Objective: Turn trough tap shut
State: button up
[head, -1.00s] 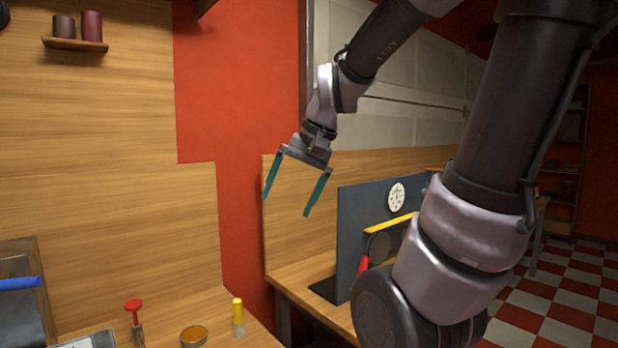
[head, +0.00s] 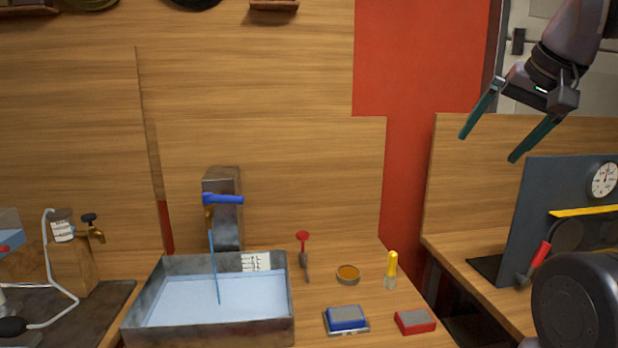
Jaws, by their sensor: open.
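The trough tap (head: 222,199) has a blue lever handle that points right, on a grey metal post (head: 224,228). A thin blue stream of water (head: 214,265) falls from its spout into the metal trough (head: 292,312), which holds pale blue water. My gripper (head: 489,148) is open and empty at the upper right, its two teal fingers spread and pointing down-left. It is well to the right of the tap and higher, apart from everything.
On the bench right of the trough are a red-topped tool (head: 303,255), a round tin (head: 348,275), a yellow-handled tool (head: 391,270), a blue block (head: 346,317) and a red block (head: 415,321). A brass tap (head: 95,231) is at left. A dark panel with a gauge (head: 604,179) stands right.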

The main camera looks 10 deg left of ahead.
aim_at(207, 198)
jog(key=u, duration=1.25)
